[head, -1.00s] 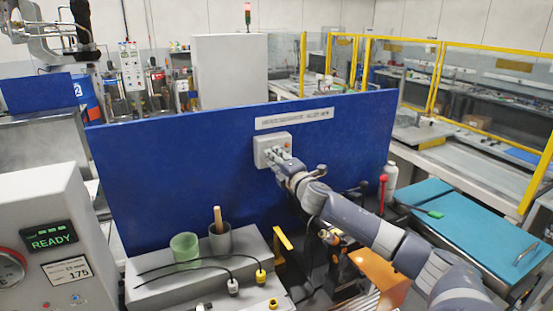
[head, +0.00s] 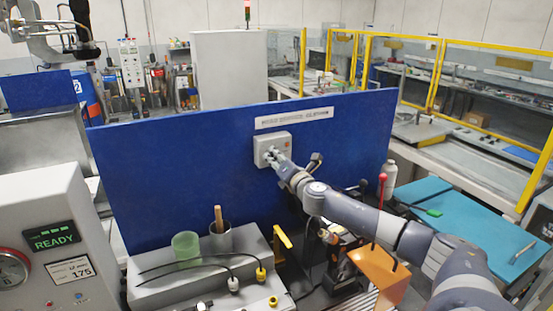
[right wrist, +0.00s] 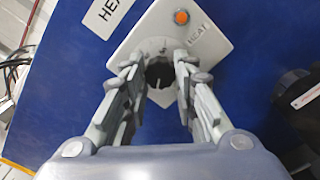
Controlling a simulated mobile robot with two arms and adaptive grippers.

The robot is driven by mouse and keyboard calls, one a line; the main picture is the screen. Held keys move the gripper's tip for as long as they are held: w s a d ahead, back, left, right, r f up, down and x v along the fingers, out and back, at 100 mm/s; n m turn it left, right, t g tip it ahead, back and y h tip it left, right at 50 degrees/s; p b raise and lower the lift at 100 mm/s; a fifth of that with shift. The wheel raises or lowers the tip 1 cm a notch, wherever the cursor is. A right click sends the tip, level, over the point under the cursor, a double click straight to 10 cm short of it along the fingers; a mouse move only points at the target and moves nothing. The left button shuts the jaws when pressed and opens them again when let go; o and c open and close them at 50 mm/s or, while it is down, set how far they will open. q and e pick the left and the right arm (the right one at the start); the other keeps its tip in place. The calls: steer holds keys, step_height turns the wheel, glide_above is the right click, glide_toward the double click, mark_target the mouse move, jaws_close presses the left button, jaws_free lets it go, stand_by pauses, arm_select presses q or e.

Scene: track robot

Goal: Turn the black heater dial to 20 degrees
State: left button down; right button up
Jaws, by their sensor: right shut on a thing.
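The black heater dial (right wrist: 158,74) sits on a light grey control box with an orange lamp (right wrist: 181,17) and a HEAT label. The box (head: 284,141) is mounted on the upright blue panel (head: 190,170) in the head view. My right gripper (right wrist: 159,80) is shut on the dial, with a finger on each side of it. In the head view the right gripper (head: 271,155) is at the front of the box and hides the dial. I cannot read the dial's setting. My left gripper is not in view.
A white label strip (head: 294,118) is on the panel above the box. Below the panel, a grey bench (head: 170,271) holds a green cup (head: 186,246), a dark cup (head: 220,240) and black cables. A teal-topped case (head: 460,225) stands at the right.

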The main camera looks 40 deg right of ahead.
stand_by(0.3)
steer(key=o, duration=1.1)
steer(key=shift+c, duration=0.2)
steer(key=v, duration=1.2)
steer(key=shift+f, duration=0.1)
